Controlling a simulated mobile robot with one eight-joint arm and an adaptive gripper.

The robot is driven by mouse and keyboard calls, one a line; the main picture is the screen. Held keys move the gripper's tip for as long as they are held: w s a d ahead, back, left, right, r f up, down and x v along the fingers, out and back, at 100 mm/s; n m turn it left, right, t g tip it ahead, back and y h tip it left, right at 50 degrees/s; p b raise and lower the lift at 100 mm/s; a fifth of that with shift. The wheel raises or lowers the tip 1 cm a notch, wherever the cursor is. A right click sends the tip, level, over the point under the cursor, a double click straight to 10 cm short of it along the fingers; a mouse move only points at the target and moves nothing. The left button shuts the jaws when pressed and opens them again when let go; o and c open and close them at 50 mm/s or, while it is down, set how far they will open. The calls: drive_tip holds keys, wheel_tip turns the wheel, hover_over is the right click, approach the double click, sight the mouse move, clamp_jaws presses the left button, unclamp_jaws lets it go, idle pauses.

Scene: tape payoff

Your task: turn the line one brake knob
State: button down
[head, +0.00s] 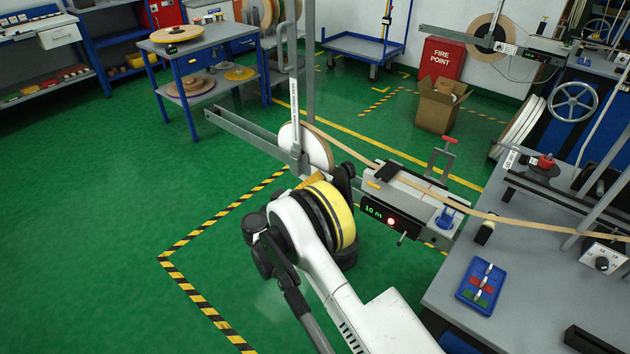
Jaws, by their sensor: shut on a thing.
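The line one payoff stands mid-view, with a pale tape reel (317,150) on a grey upright (296,125) above a long grey rail (250,130). My gripper (345,182) is down close by the reel's near side. Only dark parts of it show past my yellow-ringed wrist, and its fingertips are hidden. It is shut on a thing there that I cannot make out. The brake knob is not plainly visible; my wrist covers that spot. A grey unit (410,195) right of my gripper has a green "10 m" display, a red light and a blue knob (447,216).
Tape (345,147) runs from the reel through the unit to the grey bench (460,285) at right. A blue tray (481,285) and a red knob (546,161) are on the bench. An open carton (437,108) stands behind. Green floor at left is clear.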

drive_tip(key=n, duration=0.5)
drive_tip(key=shift+n, duration=0.3)
idle(0.5)
drive_tip(key=c, duration=1.2)
unclamp_jaws()
drive_tip(key=shift+a, duration=0.1)
drive_tip(key=v, duration=1.2)
drive_tip(key=shift+r, duration=0.1)
